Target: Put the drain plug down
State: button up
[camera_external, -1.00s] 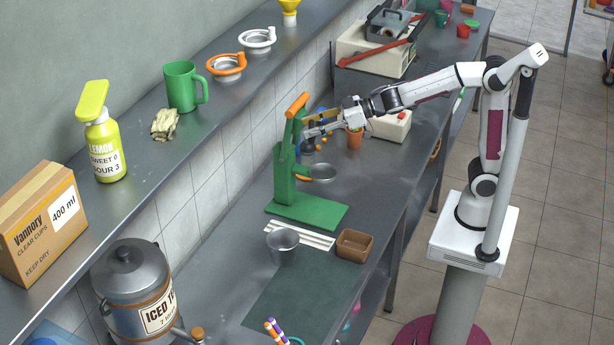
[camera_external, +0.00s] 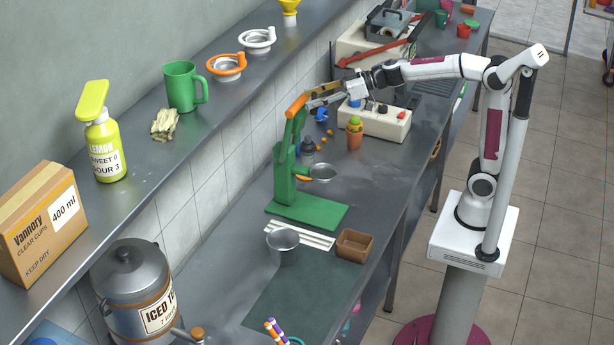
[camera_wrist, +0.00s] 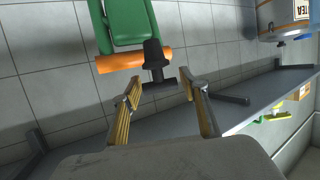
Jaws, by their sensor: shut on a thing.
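In the wrist view a dark piece (camera_wrist: 155,60), which I take to be the drain plug, has a narrow end and a wider end. The wider end sits between the fingertips of my gripper (camera_wrist: 160,84), and they are shut on it. In the external view my gripper (camera_external: 312,99) is high above the bench, beside the orange handle (camera_external: 297,104) of the green press (camera_external: 284,172). The plug cannot be made out clearly there.
A dark knobbed object (camera_external: 308,149) stands on the bench behind the press. A steel cup (camera_external: 283,246), a brown box (camera_external: 355,245) and a brown pot (camera_external: 354,139) are nearby. The dark green mat (camera_external: 300,300) is mostly clear. A wall shelf (camera_external: 215,115) runs along the left.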

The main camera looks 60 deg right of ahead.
jog(key=w+d+f, duration=0.2)
jog(key=w+d, duration=0.1)
jog(key=d, duration=1)
jog(key=s+d+f, duration=0.1)
jog(key=d+f, duration=0.1)
jog(key=f, duration=0.8)
jog(key=s+d+f, duration=0.2)
jog(key=f, duration=0.8)
jog(key=s+d+f, duration=0.2)
jog(key=f, duration=0.8)
jog(key=shift+s+f, duration=0.15)
jog(key=shift+f, duration=0.15)
jog(key=shift+f, duration=2.9)
jog(key=shift+f, duration=0.15)
jog(key=shift+f, duration=1.95)
